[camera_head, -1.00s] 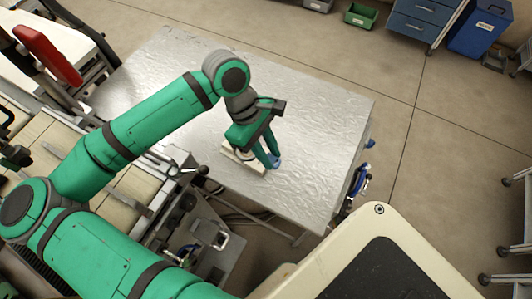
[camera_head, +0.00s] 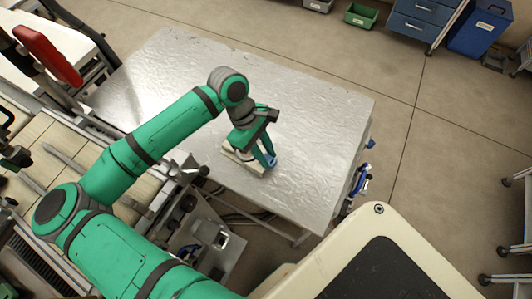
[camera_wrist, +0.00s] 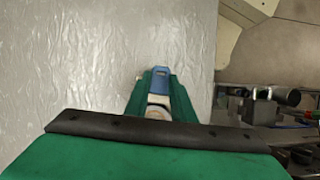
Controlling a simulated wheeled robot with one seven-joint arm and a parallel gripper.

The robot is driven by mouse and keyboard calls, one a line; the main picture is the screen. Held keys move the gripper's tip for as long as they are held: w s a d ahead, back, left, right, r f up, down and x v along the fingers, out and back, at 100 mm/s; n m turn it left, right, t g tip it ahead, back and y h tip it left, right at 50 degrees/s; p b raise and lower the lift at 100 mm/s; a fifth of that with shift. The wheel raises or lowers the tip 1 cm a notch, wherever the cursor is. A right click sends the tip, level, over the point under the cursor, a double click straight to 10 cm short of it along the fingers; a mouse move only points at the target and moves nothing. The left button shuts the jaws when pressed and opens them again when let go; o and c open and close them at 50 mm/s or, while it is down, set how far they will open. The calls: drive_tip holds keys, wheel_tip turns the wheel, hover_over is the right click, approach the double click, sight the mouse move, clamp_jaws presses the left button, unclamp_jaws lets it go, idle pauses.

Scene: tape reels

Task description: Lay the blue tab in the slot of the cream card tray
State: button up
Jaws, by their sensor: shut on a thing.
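The blue tab (camera_head: 272,159) is at the fingertips of my gripper (camera_head: 267,160), which is shut on it. It also shows in the wrist view (camera_wrist: 160,79), between the green fingers. The cream card tray (camera_head: 232,157) lies on the metal table, under and beside my gripper. My fingers hide much of the tray in the head view. In the wrist view a small cream patch (camera_wrist: 157,108) shows between the fingers. The slot is not clearly visible, and I cannot tell whether the tab touches the tray.
The silver metal table (camera_head: 310,110) is otherwise bare, with free room behind and to the right of the tray. Its front edge is close to the tray. Blue clamp-like items (camera_head: 361,180) are at the table's right edge.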

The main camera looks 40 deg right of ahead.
drive_tip(key=shift+f, duration=0.6)
drive_tip(key=o, duration=1)
drive_tip(key=v, duration=1.3)
drive_tip(key=shift+s+r, duration=0.15)
drive_tip(key=shift+r, duration=0.05)
